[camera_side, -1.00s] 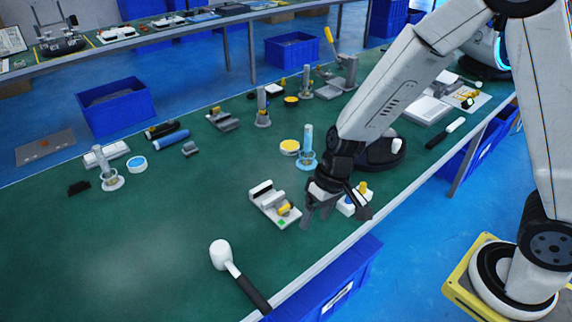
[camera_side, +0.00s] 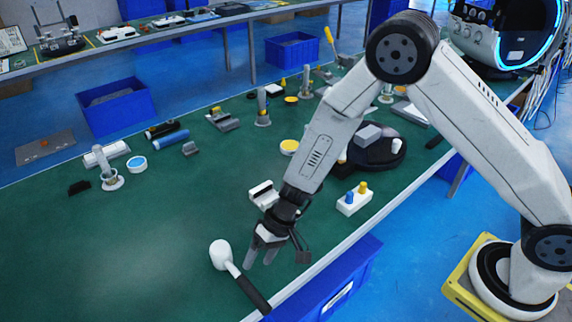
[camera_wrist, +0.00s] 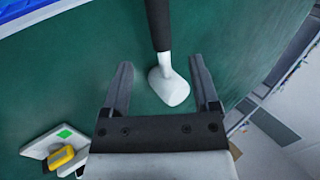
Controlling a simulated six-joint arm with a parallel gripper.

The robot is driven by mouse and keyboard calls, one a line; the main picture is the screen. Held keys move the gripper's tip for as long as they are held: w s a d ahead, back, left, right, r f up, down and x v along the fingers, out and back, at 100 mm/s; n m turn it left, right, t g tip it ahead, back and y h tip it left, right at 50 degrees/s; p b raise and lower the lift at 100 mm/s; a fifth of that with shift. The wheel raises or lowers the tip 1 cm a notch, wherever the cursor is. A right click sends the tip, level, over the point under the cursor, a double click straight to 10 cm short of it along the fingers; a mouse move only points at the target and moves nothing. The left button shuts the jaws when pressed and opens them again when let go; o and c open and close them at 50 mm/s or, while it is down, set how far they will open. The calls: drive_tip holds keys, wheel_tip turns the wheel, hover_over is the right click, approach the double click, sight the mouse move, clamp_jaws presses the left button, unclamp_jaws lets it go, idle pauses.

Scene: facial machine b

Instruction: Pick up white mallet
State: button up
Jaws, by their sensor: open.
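The white mallet lies on the green table near its front edge. Its white head (camera_side: 220,254) points away from the edge, and its black handle (camera_side: 253,294) reaches to the edge. My gripper (camera_side: 261,256) is open and empty, just right of the mallet and above the table in the side view. In the wrist view, my gripper (camera_wrist: 162,80) has its two fingers spread apart. The white mallet head (camera_wrist: 170,87) shows between them, with the black handle (camera_wrist: 158,22) running up the picture. Whether the fingers are level with the mallet I cannot tell.
A grey-white fixture with a yellow knob (camera_wrist: 58,156) lies beside my gripper. A white block with blue and yellow pegs (camera_side: 354,200) and a black round base (camera_side: 375,150) stand to the right. A blue bin (camera_side: 325,285) is below the front edge.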

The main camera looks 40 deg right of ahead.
sight(248, 281)
drive_tip(key=shift+x, duration=1.1)
drive_tip(key=shift+f, duration=0.1)
drive_tip(key=shift+x, duration=2.5)
drive_tip(key=shift+a, duration=0.1)
clamp_jaws()
